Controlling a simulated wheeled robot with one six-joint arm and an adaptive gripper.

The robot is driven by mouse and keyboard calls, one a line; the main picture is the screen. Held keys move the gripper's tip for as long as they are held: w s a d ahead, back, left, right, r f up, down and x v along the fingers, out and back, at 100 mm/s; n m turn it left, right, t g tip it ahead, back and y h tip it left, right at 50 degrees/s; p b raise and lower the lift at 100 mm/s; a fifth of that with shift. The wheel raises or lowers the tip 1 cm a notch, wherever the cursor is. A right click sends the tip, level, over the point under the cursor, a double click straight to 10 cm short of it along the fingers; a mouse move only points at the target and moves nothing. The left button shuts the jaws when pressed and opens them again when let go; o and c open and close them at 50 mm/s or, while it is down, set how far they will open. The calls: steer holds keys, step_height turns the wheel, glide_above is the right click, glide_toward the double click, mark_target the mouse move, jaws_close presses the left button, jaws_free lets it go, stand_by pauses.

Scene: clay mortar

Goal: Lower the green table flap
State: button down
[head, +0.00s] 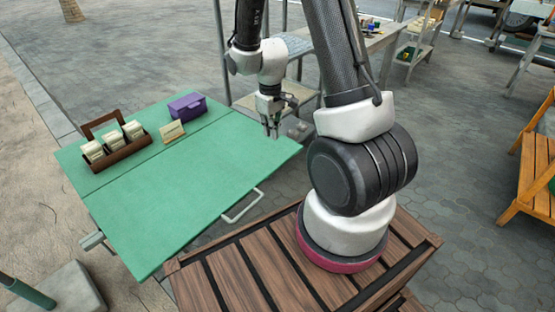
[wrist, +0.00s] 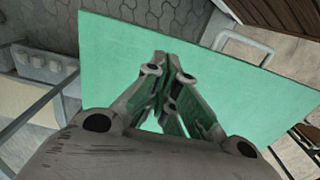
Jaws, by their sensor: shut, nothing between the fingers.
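The green table flap (head: 190,195) is the wide front panel of the green table. It looks raised, about level with the narrower green strip behind it, with a seam between them. A pale U-shaped handle (head: 243,205) sticks out from its near edge; it also shows in the wrist view (wrist: 243,45). My gripper (head: 271,132) points down over the flap's far right corner. In the wrist view my gripper (wrist: 165,62) is shut and empty, with the green flap (wrist: 250,105) behind its fingers. I cannot tell whether the fingertips touch the surface.
On the rear strip (head: 98,178) stand a brown wooden holder (head: 122,158) with several pale packets, a small card (head: 172,131) and a purple box (head: 187,106). A grey metal shelf (head: 290,50) stands behind. An orange wooden stand (head: 538,170) is at right. Paving in front of it is clear.

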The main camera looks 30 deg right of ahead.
mark_target(272, 166)
step_height(272, 166, down, 13)
stand_by(0.3)
